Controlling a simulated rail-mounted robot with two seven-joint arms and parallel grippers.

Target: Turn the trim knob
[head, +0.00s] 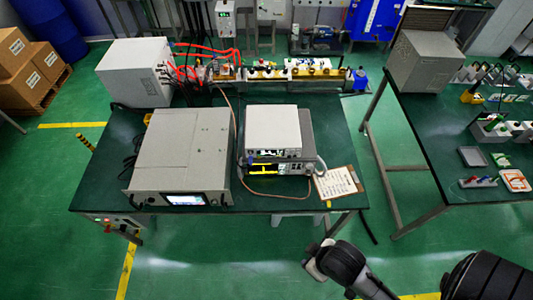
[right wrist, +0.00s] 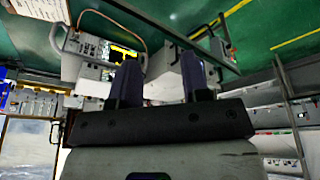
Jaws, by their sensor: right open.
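A wide grey generator box (head: 178,150) stands on the dark green bench, with a lit screen (head: 186,199) on its front panel. Small controls sit beside the screen, but I cannot tell which is the trim knob. My right arm comes in at the lower right of the head view, ending in front of the bench, apart from the box. In the right wrist view my right gripper (right wrist: 163,75) shows two dark fingers spread apart with nothing held between them. My left gripper is not in view.
Stacked instruments (head: 275,135) stand right of the generator, beside a clipboard (head: 337,183). A white box (head: 135,72) and red cables (head: 190,73) are at the back. A second bench (head: 425,130) stands to the right. The floor before the bench is clear.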

